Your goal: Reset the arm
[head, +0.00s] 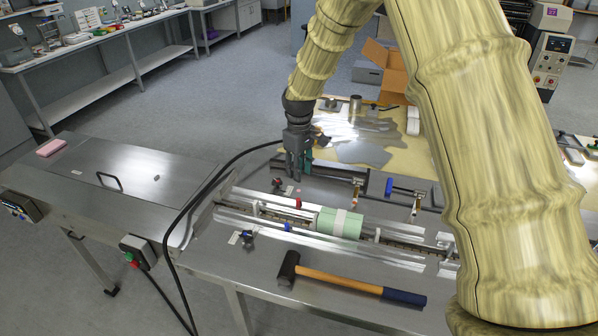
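My gripper (296,174) is dark grey and points down in the head view, at the end of my arm. It is above or just behind the far side of the metal wrapper bed (250,211). A small teal part (308,159) shows right beside its fingers; I cannot tell whether it touches them. The gap between the fingertips is too small to make out. A pale green roll with a white band (339,224) lies in the wrapper's channel, to the right of and nearer than my gripper.
A mallet (340,281) with a wooden shaft and blue grip lies on the near metal surface. Red and blue knobs and a blue-handled lever (403,190) stand along the channel. A black cable (205,190) crosses the left panel. A cardboard box (387,65) stands behind.

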